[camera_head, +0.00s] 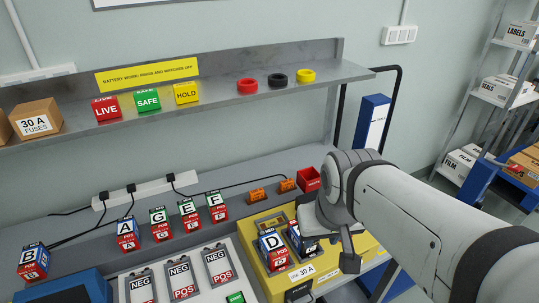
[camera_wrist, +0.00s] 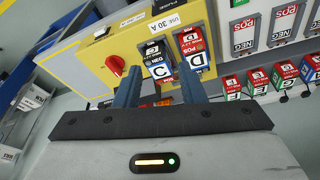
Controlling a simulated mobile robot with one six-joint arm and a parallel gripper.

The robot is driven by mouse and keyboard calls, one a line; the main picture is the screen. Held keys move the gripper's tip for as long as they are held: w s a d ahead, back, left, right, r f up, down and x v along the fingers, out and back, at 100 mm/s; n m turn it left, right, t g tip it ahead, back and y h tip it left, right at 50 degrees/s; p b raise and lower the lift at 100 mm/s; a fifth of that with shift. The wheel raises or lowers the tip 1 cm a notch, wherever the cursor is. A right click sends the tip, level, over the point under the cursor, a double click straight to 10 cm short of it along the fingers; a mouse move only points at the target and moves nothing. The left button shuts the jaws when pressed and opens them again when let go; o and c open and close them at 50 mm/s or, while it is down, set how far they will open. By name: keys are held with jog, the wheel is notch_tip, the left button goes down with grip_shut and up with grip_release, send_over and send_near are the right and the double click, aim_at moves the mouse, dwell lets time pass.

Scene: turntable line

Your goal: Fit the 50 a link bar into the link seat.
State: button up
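Two small orange pieces (camera_head: 257,195) (camera_head: 288,185) lie on the bench behind the yellow unit (camera_head: 366,246); their print is too small to read, so I cannot tell which is the 50 A link bar. The yellow unit also shows in the wrist view (camera_wrist: 85,58). It holds battery D (camera_head: 270,242) and battery C (camera_wrist: 158,72) side by side. No link seat is clearly identifiable. My gripper (camera_wrist: 160,72) is open, its two fingers apart over the unit, with battery C seen between them and nothing visibly held. In the head view my wrist partly covers the unit.
A red bin (camera_head: 308,179) stands behind the unit. Batteries B (camera_head: 33,262), A (camera_head: 128,234), G, E and F stand to the left. NEG/POS plates (camera_head: 181,279) lie in front. A red knob (camera_wrist: 116,66) sticks out from the unit. A shelf (camera_head: 220,99) runs above.

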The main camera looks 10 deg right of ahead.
jog(key=shift+s, duration=0.1)
jog(key=shift+o, duration=0.7)
jog(key=shift+d+r, duration=0.1)
jog(key=o, duration=0.6)
jog(key=shift+n+g, duration=0.3)
jog(key=w, duration=0.2)
jog(key=w+r, duration=0.1)
jog(key=w, duration=0.2)
jog(key=w+r, duration=0.1)
jog(key=w, duration=0.2)
jog(key=shift+w+d, duration=0.15)
jog(key=shift+d, duration=0.25)
jog(key=n+g+p, duration=0.2)
jog(key=n, duration=0.1)
send_over(287, 181)
jog(key=f, duration=1.4)
jog(key=shift+d+f, duration=0.2)
jog(key=shift+d, duration=0.1)
jog(key=shift+a+f+p, duration=0.15)
jog(key=shift+f+p, duration=0.3)
jog(key=shift+f, duration=1.55)
jog(key=shift+a+f+p, duration=0.15)
jog(key=shift+f+p, duration=0.3)
jog(key=shift+f, duration=1.5)
